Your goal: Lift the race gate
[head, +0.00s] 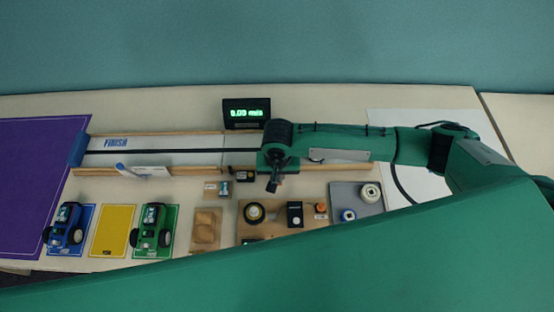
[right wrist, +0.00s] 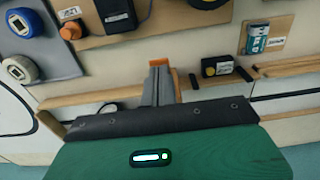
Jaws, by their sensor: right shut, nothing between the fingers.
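The race track (head: 190,158) runs along the table, a pale strip with wooden rails and a dark centre line, with FINISH lettered near its left end. I cannot clearly make out a race gate; my right arm hides the track around its wrist. My right gripper (head: 272,187) hangs at the track's near side, pointing down, shut and empty. In the right wrist view its grey fingers (right wrist: 158,88) are together, with an orange patch at their tips. My left gripper is not in view.
A lit speed display (head: 246,113) stands behind the track. A blue block (head: 77,150) is at its left end. In front are a blue car (head: 66,228), a green car (head: 151,228), a yellow card (head: 112,230), and a wooden board (head: 280,230) with parts. A black-and-yellow tape measure (right wrist: 216,66) sits near my fingers.

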